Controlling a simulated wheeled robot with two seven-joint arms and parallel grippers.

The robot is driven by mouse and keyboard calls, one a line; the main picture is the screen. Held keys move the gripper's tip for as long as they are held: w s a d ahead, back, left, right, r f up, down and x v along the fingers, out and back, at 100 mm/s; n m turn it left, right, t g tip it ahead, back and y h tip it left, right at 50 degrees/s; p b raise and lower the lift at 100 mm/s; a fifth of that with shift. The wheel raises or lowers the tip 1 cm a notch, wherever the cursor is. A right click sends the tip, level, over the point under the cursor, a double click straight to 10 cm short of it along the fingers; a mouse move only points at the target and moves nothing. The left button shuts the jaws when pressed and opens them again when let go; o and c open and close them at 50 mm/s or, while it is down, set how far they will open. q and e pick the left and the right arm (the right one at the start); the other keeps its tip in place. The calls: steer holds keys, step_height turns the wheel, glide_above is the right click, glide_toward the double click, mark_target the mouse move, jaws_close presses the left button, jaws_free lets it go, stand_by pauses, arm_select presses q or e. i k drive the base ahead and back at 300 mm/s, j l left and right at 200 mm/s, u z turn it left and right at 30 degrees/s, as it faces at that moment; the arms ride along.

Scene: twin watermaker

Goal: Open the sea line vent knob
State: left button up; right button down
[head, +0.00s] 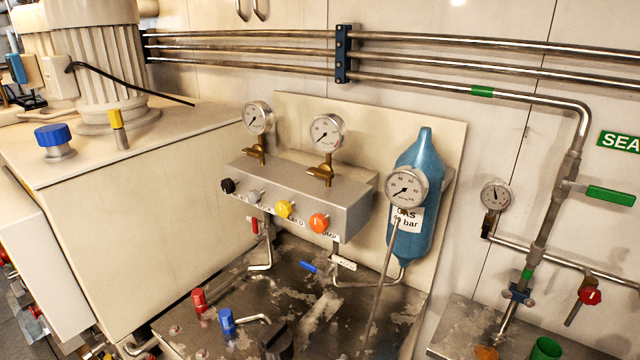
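The sea line is the steel pipe (545,218) at the right, beside a green sign (620,141) reading "SEA", which is cut off by the picture edge. A green lever handle (610,195) sticks out to the right of this pipe. A red knob (590,292) sits lower, on a branch pipe at the far right. It looks like the vent knob, but no label on it can be read. I cannot tell whether it is open or closed. Neither of my grippers is in view.
A pressure gauge (495,196) stands left of the sea pipe. A green cup-like part (546,349) is at the bottom edge. A blue gas bottle (416,235) and a grey valve block (300,196) with several coloured knobs fill the middle.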

mark_target(590, 295)
steer(key=z, duration=1.65)
